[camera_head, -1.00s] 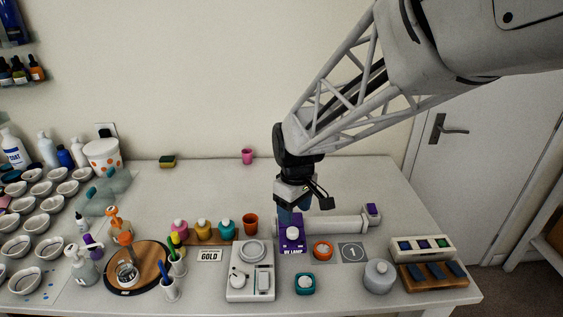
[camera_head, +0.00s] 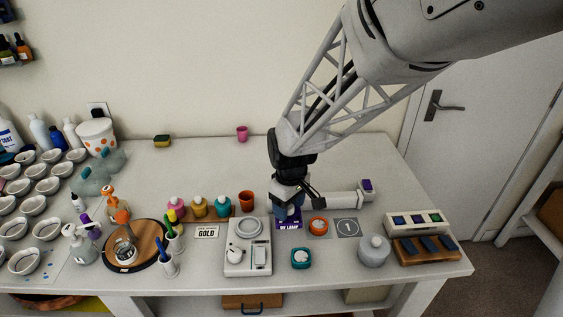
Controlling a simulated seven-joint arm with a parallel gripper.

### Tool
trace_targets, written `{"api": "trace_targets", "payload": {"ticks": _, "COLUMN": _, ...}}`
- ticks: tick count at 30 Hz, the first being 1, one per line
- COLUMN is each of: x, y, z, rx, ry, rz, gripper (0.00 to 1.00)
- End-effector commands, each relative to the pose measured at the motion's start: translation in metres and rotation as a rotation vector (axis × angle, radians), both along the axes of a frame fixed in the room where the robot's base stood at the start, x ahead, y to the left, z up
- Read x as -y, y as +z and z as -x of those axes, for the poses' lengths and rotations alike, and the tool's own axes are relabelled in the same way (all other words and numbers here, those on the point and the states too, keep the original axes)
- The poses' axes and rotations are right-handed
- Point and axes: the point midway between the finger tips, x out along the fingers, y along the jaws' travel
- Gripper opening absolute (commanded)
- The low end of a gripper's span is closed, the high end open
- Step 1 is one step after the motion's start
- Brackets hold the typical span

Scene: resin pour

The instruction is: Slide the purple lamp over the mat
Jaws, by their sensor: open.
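The purple lamp (camera_head: 287,224), marked "UV LAMP", sits at the left end of a white horizontal rail (camera_head: 335,199). My gripper (camera_head: 289,206) is open and low over the lamp, hiding its upper part. I cannot tell whether the fingers touch it. A grey square mat (camera_head: 347,229) marked "1" lies to the right of the lamp, in front of the rail. An orange round item (camera_head: 318,226) sits between the lamp and that mat.
A purple-topped block (camera_head: 367,189) ends the rail at the right. A white scale (camera_head: 247,260) stands left of the lamp, a teal cup (camera_head: 301,258) in front, and a grey lidded pot (camera_head: 374,250) at front right.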

Motion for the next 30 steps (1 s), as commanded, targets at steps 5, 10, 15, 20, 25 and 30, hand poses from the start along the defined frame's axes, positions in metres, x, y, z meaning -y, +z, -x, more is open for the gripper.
{"api": "trace_targets", "payload": {"ticks": 5, "x": 0.0, "y": 0.0, "z": 0.0, "rx": 0.0, "ry": 0.0, "rz": 0.0, "gripper": 0.34}}
{"api": "trace_targets", "payload": {"ticks": 10, "x": 0.0, "y": 0.0, "z": 0.0, "rx": 0.0, "ry": 0.0, "rz": 0.0, "gripper": 0.08}}
{"api": "trace_targets", "payload": {"ticks": 15, "x": 0.0, "y": 0.0, "z": 0.0, "rx": 0.0, "ry": 0.0, "rz": 0.0, "gripper": 0.0}}
{"api": "trace_targets", "payload": {"ticks": 20, "x": 0.005, "y": 0.0, "z": 0.0, "rx": 0.0, "ry": 0.0, "rz": 0.0, "gripper": 0.0}}
{"api": "trace_targets", "payload": {"ticks": 25, "x": 0.02, "y": 0.0, "z": -0.001, "rx": 0.0, "ry": -0.003, "rz": 0.0, "gripper": 0.0}}
{"api": "trace_targets", "payload": {"ticks": 30, "x": 0.039, "y": 0.0, "z": -0.001, "rx": 0.001, "ry": -0.003, "rz": -0.001, "gripper": 0.0}}
